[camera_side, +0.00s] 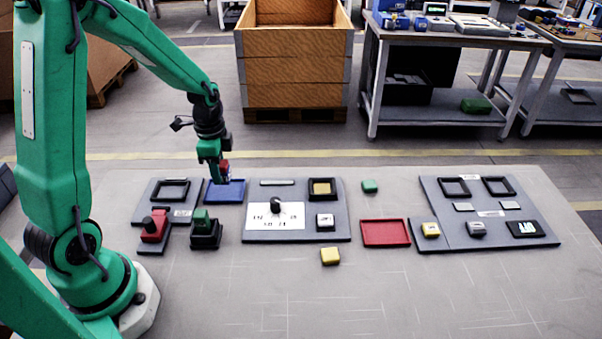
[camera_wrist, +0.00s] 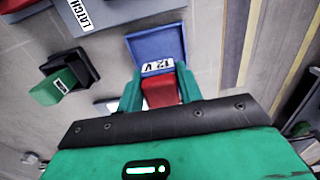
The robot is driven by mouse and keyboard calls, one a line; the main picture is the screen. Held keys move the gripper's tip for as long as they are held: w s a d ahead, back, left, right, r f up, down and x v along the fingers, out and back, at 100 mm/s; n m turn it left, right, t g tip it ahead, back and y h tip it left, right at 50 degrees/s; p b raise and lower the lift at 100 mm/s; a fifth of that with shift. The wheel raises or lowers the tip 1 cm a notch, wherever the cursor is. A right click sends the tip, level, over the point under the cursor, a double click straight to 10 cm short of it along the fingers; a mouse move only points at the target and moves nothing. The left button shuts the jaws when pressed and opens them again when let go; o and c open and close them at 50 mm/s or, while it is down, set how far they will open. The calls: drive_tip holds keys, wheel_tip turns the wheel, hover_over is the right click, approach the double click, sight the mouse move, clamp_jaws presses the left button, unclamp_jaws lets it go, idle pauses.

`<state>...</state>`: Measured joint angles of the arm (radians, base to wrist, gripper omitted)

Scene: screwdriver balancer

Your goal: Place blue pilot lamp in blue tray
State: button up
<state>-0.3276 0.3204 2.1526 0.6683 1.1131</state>
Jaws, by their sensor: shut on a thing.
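My gripper (camera_side: 222,179) is over the blue tray (camera_side: 224,192) at the upper left of the table, shut on a red block (camera_wrist: 162,90). In the wrist view the block sits between my green fingers, with the blue tray (camera_wrist: 157,40) just beyond it. A white "12 V" label (camera_wrist: 157,67) on a blue edge shows at the block's far end; I cannot tell which piece it belongs to. The block also shows as red at the gripper in the side view (camera_side: 224,167). Whether it touches the tray is unclear. I cannot make out a separate blue pilot lamp.
A red knobbed block (camera_side: 153,226) and a green block in a black holder (camera_side: 205,231) stand front left of the tray. A grey panel (camera_side: 258,232) lies to the right. A red tray (camera_side: 385,233), yellow block (camera_side: 330,256) and green block (camera_side: 369,186) lie farther right. The front table is clear.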

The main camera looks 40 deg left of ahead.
drive_tip(key=shift+f, duration=1.75)
drive_tip(key=shift+f, duration=0.1)
drive_tip(key=o, duration=1)
wheel_tip(320, 180, up, 12)
